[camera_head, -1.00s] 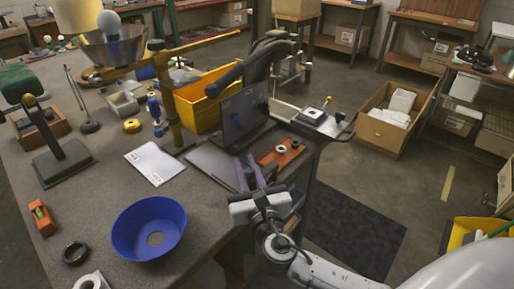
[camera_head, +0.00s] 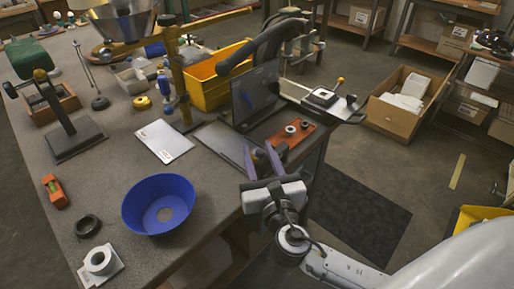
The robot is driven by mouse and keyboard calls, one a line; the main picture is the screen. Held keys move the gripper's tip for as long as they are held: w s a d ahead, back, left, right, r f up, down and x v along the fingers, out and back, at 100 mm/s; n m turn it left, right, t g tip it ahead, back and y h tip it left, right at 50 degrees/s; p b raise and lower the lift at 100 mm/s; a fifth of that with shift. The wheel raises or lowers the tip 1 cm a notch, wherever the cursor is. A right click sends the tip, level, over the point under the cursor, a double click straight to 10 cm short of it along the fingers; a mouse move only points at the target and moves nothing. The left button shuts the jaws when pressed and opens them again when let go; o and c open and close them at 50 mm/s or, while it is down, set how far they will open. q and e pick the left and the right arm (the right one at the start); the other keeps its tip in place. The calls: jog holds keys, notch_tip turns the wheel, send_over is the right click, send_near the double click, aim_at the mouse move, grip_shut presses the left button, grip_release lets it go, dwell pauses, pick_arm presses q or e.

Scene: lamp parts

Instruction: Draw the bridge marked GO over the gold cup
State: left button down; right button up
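My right gripper (camera_head: 261,158) is in the lower middle of the head view, at the right edge of the bench. Its two purple fingers stand apart with nothing visible between them. Just beyond the fingers lies an orange-red plate (camera_head: 280,149) carrying dark and pale rings. I cannot tell whether the fingers touch it. I can read no GO marking and cannot single out a bridge or a gold cup at this size. My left gripper is out of view.
A laptop-like dark screen (camera_head: 257,95) stands behind the plate. A blue bowl (camera_head: 137,207), a white sheet (camera_head: 165,141) and a yellow bin (camera_head: 207,88) are on the bench (camera_head: 115,165). A brass-coloured post (camera_head: 179,90) rises midway. Floor at right is partly clear.

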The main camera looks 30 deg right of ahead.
jog(key=v, duration=0.8)
jog(key=shift+s+b, duration=0.15)
jog(key=shift+b, duration=0.2)
jog(key=s+d+f+m+g, duration=0.3)
jog(key=s+f+m+g, duration=0.15)
jog(key=m, duration=0.45)
jog(key=s+d+f+m+g, duration=0.35)
jog(key=f+m, duration=0.25)
jog(key=m, duration=0.3)
jog(key=s+a+f+m+g+y, duration=0.45)
jog(key=s+a+m+g, duration=0.2)
jog(key=s+m, duration=0.5)
jog(key=w+a+f+t+y, duration=0.1)
jog(key=w+a+f+t, duration=0.1)
jog(key=f, duration=0.4)
jog(key=w+a+f+m+t+y, duration=0.1)
jog(key=w+a+f+t+y, duration=0.1)
jog(key=f, duration=0.4)
jog(key=shift+w+a+f+t, duration=0.2)
jog(key=shift+w+a+t, duration=0.4)
jog(key=shift+a+t, duration=0.35)
